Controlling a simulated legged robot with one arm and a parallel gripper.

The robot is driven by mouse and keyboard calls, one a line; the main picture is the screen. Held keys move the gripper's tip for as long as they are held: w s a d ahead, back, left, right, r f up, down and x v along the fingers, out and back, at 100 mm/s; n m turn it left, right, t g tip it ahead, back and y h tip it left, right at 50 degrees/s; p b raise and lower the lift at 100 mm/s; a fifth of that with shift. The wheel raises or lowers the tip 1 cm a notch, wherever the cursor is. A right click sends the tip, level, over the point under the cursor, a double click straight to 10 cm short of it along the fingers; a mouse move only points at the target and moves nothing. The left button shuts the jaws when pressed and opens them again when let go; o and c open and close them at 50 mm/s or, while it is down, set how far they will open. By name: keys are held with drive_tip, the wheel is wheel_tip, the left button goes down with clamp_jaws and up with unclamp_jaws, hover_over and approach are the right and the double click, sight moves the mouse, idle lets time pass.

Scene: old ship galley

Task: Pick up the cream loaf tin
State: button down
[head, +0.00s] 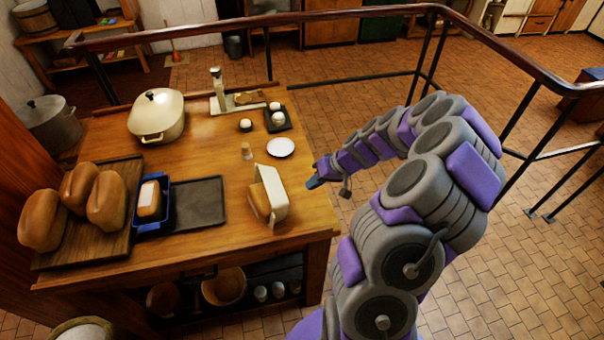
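The cream loaf tin (276,183) stands near the right front edge of the wooden table. It looks tipped on its side, with a brown loaf (259,199) showing at its left side. Whether the loaf is inside it or beside it is hard to tell. My gripper (314,183) is at the end of my purple and grey arm, just right of the tin and apart from it in the picture. It is small and dark here, and I cannot make out its fingers. Nothing shows held in it.
Left of the tin are a dark tray (208,205), a blue tin (166,221) with a loaf, and a board (104,243) with several loaves. Behind are a white plate (280,147), a small shaker (247,151) and a cream pot (157,115). A railing (330,12) runs behind the table.

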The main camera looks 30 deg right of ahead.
drive_tip(key=s+d, duration=0.2)
drive_tip(key=s, duration=0.4)
drive_tip(key=shift+d+r, duration=0.25)
drive_tip(key=c, duration=1.9)
unclamp_jaws()
drive_tip(key=shift+a, duration=0.15)
drive_tip(key=o, duration=1.5)
drive_tip(key=shift+r, duration=0.1)
